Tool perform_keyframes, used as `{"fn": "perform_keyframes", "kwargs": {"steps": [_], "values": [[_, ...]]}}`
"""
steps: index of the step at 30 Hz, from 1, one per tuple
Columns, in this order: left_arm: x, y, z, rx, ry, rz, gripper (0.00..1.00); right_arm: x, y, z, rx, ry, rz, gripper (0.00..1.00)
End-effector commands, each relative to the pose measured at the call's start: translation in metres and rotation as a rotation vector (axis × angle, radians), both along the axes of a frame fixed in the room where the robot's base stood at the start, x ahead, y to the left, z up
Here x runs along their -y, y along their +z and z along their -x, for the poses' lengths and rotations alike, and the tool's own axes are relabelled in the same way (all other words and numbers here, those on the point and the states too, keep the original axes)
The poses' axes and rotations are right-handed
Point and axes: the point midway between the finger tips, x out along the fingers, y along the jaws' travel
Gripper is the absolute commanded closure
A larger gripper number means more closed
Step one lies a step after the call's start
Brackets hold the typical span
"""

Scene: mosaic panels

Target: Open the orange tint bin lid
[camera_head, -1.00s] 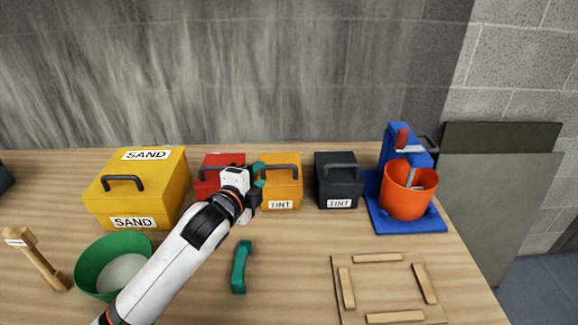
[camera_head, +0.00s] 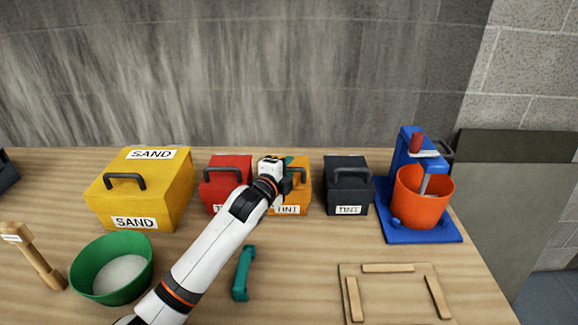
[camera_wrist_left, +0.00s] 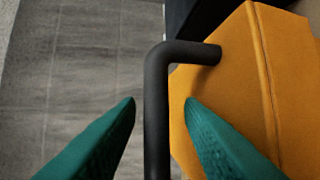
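The orange tint bin (camera_head: 303,198) stands at the back of the bench between the red bin and the dark bin, partly hidden by my arm. Its lid looks shut. My left gripper (camera_head: 285,171) is at the bin's top. In the left wrist view, the orange bin (camera_wrist_left: 245,90) fills the right side, and its black bar handle (camera_wrist_left: 157,110) runs between the two teal fingers of my left gripper (camera_wrist_left: 160,102). The fingers are open, one on each side of the handle, with gaps showing. My right gripper is not in view.
The red bin (camera_head: 228,168) and dark tint bin (camera_head: 347,195) flank it closely. A yellow sand box (camera_head: 165,190) and green bowl (camera_head: 85,275) are left. A blue mixer (camera_head: 415,236) with an orange bucket (camera_head: 420,208) is right. A teal tool (camera_head: 243,275) and wooden frame (camera_head: 388,268) lie in front.

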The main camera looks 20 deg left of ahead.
Motion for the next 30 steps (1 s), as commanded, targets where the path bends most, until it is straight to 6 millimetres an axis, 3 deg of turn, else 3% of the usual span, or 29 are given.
{"fn": "perform_keyframes", "kwargs": {"steps": [6, 14, 15, 21, 30], "values": [[0.002, -0.003, -0.016, 0.000, -0.001, 0.000, 0.66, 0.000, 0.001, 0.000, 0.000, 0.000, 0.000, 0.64], [0.003, -0.004, -0.017, 0.000, -0.001, -0.001, 0.66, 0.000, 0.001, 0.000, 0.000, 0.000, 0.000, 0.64], [0.003, -0.004, -0.017, 0.000, -0.001, -0.001, 0.68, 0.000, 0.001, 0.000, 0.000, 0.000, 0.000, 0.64], [0.002, -0.004, -0.017, -0.001, 0.000, -0.001, 1.00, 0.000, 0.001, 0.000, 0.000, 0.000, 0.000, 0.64], [0.002, -0.002, -0.017, -0.004, 0.000, 0.000, 1.00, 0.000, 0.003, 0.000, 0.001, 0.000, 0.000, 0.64]]}}
